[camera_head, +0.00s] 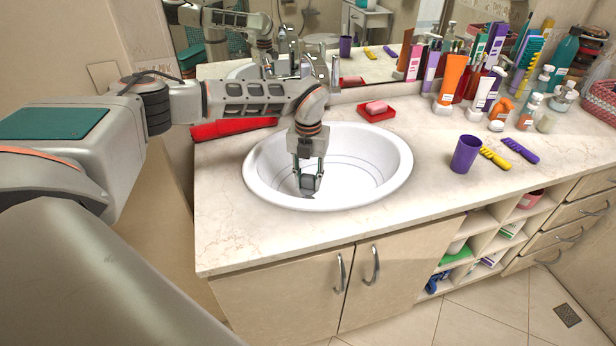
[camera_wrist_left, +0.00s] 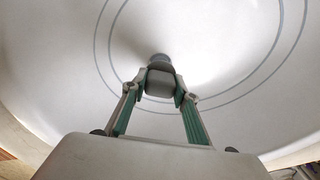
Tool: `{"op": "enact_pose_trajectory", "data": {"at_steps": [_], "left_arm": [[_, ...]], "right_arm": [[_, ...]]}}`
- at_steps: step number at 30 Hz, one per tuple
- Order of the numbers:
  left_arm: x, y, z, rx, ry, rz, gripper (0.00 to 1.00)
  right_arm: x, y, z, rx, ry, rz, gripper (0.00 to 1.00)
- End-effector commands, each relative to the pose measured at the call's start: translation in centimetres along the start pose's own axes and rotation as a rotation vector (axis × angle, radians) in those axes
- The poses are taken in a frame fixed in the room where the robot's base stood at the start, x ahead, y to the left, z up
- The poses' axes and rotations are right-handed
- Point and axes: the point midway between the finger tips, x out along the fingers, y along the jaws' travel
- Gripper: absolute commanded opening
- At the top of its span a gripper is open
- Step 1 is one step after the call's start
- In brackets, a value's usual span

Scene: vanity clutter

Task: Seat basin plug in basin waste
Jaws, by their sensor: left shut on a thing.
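The white oval basin (camera_head: 375,166) is set in the countertop. My left gripper (camera_head: 308,182) points down into it, over the near-left part of the bowl. Its fingers are shut on a small grey piece, the basin plug (camera_head: 310,184). In the left wrist view the plug (camera_wrist_left: 159,84) sits between the fingertips (camera_wrist_left: 159,90). A darker grey round part (camera_wrist_left: 158,59) shows just beyond it; I cannot tell whether this is the basin waste or part of the plug. The plug's underside and any contact with the bowl are hidden. My right gripper is not in view.
A red soap dish (camera_head: 376,113) with pink soap stands behind the basin. Bottles crowd the back right, before the mirror. The counter's front strip is clear.

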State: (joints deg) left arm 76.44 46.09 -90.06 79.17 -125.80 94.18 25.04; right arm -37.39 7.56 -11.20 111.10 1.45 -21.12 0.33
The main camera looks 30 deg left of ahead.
Motion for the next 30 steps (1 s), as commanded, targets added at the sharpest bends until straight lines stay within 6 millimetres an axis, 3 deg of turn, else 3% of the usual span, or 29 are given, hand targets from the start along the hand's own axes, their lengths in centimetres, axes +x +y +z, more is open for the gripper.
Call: {"op": "enact_pose_trajectory", "data": {"at_steps": [9,30], "left_arm": [[2.5,0.0,0.0,-0.001,0.000,0.000,0.06],[2.6,0.0,0.0,0.000,-0.001,-0.001,0.06]], "right_arm": [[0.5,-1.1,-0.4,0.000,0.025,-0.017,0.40],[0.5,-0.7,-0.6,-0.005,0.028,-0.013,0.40]]}}
